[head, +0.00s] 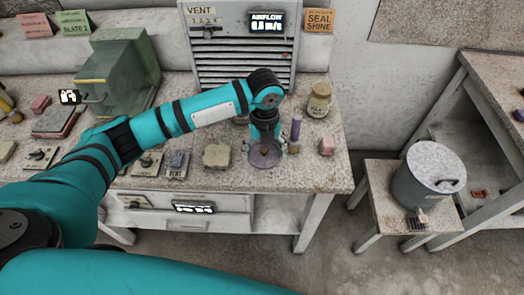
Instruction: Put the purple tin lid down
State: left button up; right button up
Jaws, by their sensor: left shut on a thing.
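The purple tin lid (263,160) is a round, greyish-purple disc near the front edge of the speckled worktop (328,178). My left gripper (265,146) points down over it from the end of the teal arm and is shut on it. The gripper hides part of the lid's middle. I cannot tell whether the lid touches the worktop or is held just above it. My right gripper is not in view.
A purple upright stick (296,127), a pink block (327,146) and a labelled jar (319,100) stand close on the right. A beige block (217,156) lies to the left. A grey lidded pot (428,178) stands on a low stool.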

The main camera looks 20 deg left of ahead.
aim_at(262, 154)
pick_arm(q)
jog(key=shift+w+a, duration=0.2)
jog(key=shift+w, duration=0.1)
jog(key=f, duration=0.2)
jog(key=p, duration=0.1)
jog(key=shift+w+a+f, duration=0.25)
jog(key=shift+f, duration=0.6)
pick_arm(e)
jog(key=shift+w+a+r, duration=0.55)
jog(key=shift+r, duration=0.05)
pick_arm(q)
jog(key=shift+f, duration=0.1)
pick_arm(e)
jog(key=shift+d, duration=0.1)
pick_arm(q)
jog(key=o, duration=0.7)
jog(key=shift+o, duration=0.2)
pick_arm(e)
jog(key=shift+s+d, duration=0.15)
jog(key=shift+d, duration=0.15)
